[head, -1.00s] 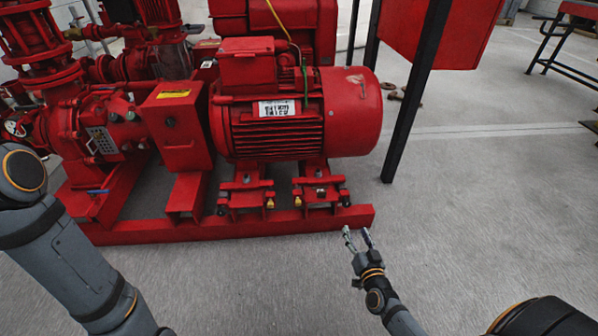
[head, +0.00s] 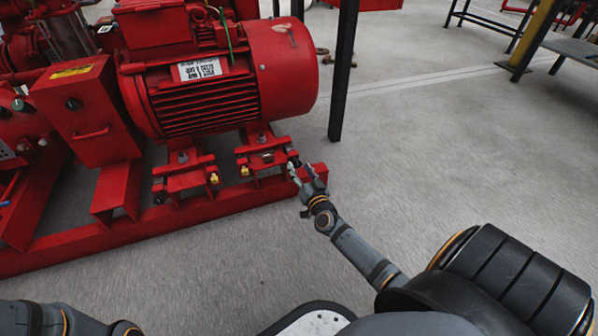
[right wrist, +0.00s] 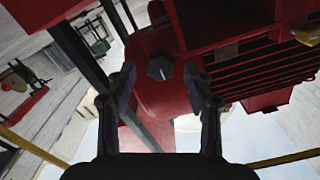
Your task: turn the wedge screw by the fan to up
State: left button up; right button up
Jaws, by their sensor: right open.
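The red motor (head: 200,95) lies on its side in the head view, its rounded fan cover (head: 285,75) at the right end. Under that end is a red mount (head: 268,163) with a dark wedge screw (head: 292,156) at its right side. My right gripper (head: 300,168) is open just in front of this screw. In the right wrist view a dark hexagonal screw head (right wrist: 160,67) sits between the two spread fingers (right wrist: 160,74), apart from both. Whether the fingers reach around it in depth I cannot tell. My left gripper is out of view.
A second red mount (head: 184,175) with yellow-tipped parts stands left of the first. The red base rail (head: 150,222) runs below both. A black post (head: 343,75) stands behind to the right.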

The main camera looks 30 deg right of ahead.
jog(key=shift+w+d, duration=0.1)
jog(key=shift+w, duration=0.45)
grip_shut()
